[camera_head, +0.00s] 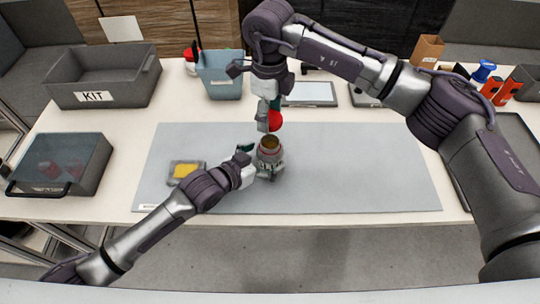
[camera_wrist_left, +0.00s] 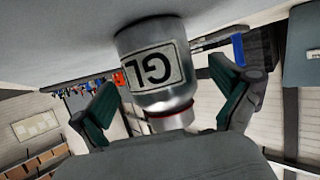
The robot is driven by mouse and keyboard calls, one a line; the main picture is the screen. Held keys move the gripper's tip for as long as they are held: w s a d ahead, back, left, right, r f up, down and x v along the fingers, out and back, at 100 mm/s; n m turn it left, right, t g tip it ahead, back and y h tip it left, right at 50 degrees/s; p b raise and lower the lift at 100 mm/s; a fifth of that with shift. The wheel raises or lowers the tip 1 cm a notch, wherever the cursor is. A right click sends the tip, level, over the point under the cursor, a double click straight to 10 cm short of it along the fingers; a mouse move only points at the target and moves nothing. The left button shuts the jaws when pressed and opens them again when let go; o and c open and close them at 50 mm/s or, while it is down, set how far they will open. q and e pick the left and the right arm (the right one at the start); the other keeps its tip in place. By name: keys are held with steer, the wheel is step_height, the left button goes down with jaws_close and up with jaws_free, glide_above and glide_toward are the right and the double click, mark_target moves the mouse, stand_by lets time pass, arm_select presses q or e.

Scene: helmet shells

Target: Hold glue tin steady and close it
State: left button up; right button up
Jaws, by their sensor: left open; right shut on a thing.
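The glue tin (camera_head: 270,145) stands open on the grey mat, its brownish inside visible from above. My left gripper (camera_head: 259,164) is open at the tin, with one finger on each side; in the left wrist view gaps show between the fingers and the tin. My right gripper (camera_head: 268,112) is shut on a red lid (camera_head: 276,121), held above and behind the tin, apart from it.
A dish with yellow contents (camera_head: 185,171) lies left of the tin. A blue-grey bin (camera_head: 219,82), a KIT crate (camera_head: 132,83) and a lidded box (camera_head: 88,150) stand behind and left. The mat's right half (camera_head: 370,170) is clear.

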arm_select(q)
steer(key=shift+x, duration=1.15)
steer(key=c, duration=1.8)
steer(key=shift+o, duration=0.2)
arm_select(e)
glide_above(270, 147)
steer(key=shift+f, duration=2.45)
steer(key=shift+f, duration=0.1)
steer(key=shift+f, duration=0.8)
steer(key=shift+f, duration=0.6)
